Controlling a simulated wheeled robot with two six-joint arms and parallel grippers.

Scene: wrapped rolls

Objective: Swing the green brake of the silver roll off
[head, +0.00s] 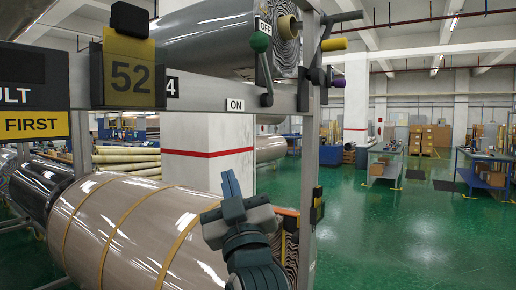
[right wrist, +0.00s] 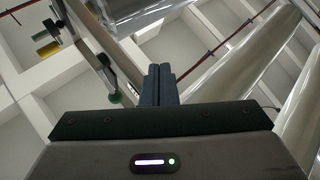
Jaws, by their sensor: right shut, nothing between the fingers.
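The silver roll (head: 205,40) lies in the upper rack, with its wound end facing right. The green brake (head: 260,42) is a lever with a green ball knob at its upper end, just below the OFF label (head: 263,26); its grey lower end is by the beam. The ON label (head: 235,105) is on the beam to the lower left. The green knob also shows in the right wrist view (right wrist: 115,98), left of the fingers. My right gripper (head: 230,180) is shut and empty, pointing up, below the beam and apart from the brake. My left gripper is out of view.
A yellow handle (head: 334,44) and a purple-tipped handle (head: 338,83) stick out right of the post (head: 308,150). A tan wrapped roll (head: 130,230) lies below, behind my right gripper. A hanging 52 sign (head: 133,72) is at left. Open green floor lies to the right.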

